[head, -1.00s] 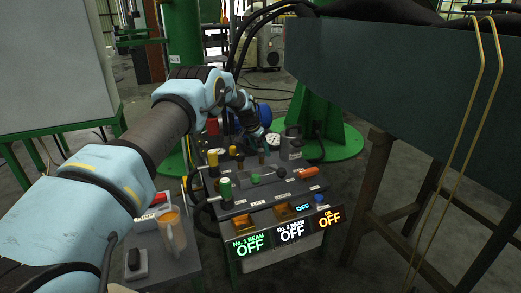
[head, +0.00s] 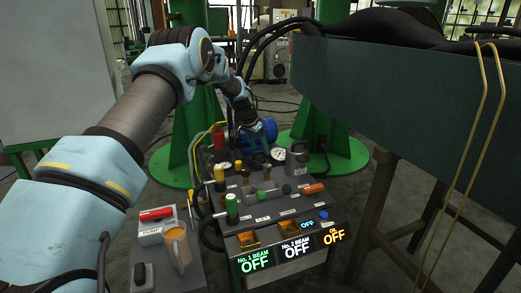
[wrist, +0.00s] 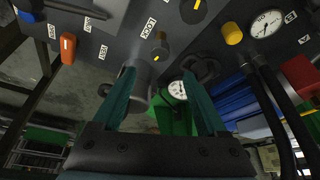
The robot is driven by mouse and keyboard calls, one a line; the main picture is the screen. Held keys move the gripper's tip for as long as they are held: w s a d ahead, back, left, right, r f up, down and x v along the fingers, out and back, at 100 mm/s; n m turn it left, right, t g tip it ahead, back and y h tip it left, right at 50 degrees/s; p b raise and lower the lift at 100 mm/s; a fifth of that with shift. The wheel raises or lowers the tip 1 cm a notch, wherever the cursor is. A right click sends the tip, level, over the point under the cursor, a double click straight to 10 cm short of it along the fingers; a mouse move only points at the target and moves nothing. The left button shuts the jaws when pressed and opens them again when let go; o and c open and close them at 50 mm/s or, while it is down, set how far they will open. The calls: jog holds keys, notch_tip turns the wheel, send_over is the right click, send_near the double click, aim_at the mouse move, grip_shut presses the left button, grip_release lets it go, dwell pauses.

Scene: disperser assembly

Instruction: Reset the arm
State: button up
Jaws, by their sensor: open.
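My gripper (head: 256,148) is at the end of my light-blue arm, above the back part of the control panel (head: 250,205). In the wrist view its two teal fingers (wrist: 160,78) are spread apart with nothing held between them. Beyond the fingers are a grey cylinder fitting (wrist: 137,72), a round gauge (wrist: 178,90) and a dark round handwheel (wrist: 202,68). Whether the fingers touch any of these I cannot tell.
The panel carries levers, a green knob (head: 231,203), an orange handle (head: 313,188) and lit OFF displays (head: 297,247). A side stand holds a mug (head: 177,247) and a red-handled switch box (head: 156,222). A large dark beam (head: 400,95) blocks the right.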

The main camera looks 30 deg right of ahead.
dwell(0.3)
jog(key=s+a+r+n+y, duration=0.1)
jog(key=a+r+n, duration=0.15)
jog(key=a, duration=0.65)
jog(key=s+a+r+n, duration=0.2)
jog(key=a+r, duration=0.2)
jog(key=a, duration=0.4)
jog(key=s+a+r+n+y, duration=0.1)
jog(key=a+r+n, duration=0.15)
jog(key=a, duration=0.65)
jog(key=s+a+r+n+y, duration=0.2)
jog(key=s+a+n, duration=0.4)
jog(key=s+a, duration=1.7)
notch_tip(320, 180, up, 30)
jog(key=p, duration=3)
jog(key=shift+w+d, duration=0.2)
jog(key=shift+d, duration=0.15)
jog(key=shift+c, duration=0.2)
